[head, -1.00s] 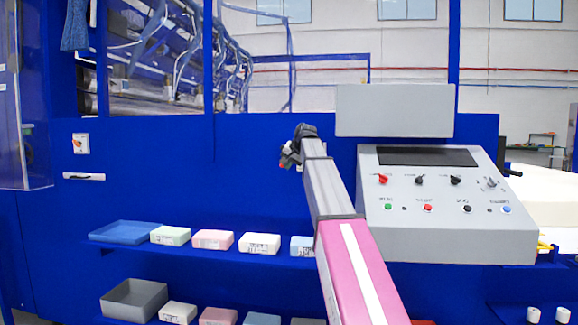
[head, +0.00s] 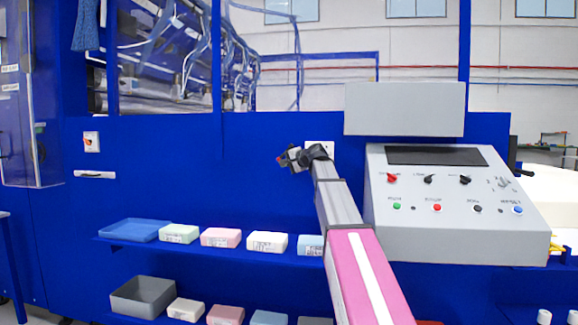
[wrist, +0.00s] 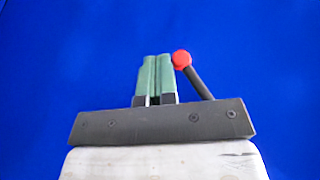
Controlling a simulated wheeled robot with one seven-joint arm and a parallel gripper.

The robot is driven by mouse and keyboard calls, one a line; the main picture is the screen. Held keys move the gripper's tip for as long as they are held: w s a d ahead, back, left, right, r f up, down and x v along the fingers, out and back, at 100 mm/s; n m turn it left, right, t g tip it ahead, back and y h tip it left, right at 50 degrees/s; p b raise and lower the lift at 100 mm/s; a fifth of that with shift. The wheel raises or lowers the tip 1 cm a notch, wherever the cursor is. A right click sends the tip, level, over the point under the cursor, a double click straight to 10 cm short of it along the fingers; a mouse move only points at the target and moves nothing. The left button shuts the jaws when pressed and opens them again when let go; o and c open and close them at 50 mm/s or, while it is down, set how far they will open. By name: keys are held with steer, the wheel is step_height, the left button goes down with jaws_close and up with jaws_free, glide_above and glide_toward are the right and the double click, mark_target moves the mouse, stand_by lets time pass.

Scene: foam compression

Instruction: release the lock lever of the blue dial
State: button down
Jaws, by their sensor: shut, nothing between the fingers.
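My gripper (head: 284,158) is at the blue wall in the head view, just left of a white plate (head: 326,146) that my arm partly hides. In the wrist view its two green fingers (wrist: 157,77) are shut side by side with nothing between them. A dark lever with a red ball end (wrist: 181,60) leans up and left beside the right finger. The ball overlaps or touches that fingertip; I cannot tell which. The lever's lower end is hidden behind my gripper. I cannot make out a blue dial against the blue wall.
A grey console (head: 453,231) with knobs and buttons stands right of my arm, below a blank grey panel (head: 404,109). Below is a blue shelf (head: 215,250) with a blue tray (head: 135,230) and several foam blocks. A grey bin (head: 150,297) stands lower.

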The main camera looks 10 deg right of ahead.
steer(key=shift+w+a+r+m+t+y, duration=0.25)
steer(key=shift+a+r+y, duration=0.15)
steer(key=shift+a, duration=0.2)
steer(key=shift+w+a+r+m+t+y, duration=0.15)
steer(key=shift+a+r+t+y, duration=0.15)
steer(key=shift+a+r, duration=0.25)
steer(key=shift+w+a+r+m+t+y, duration=0.2)
steer(key=shift+a+r+t+y, duration=0.1)
steer(key=shift+a+r, duration=0.25)
steer(key=shift+a, duration=0.1)
steer(key=shift+s, duration=0.1)
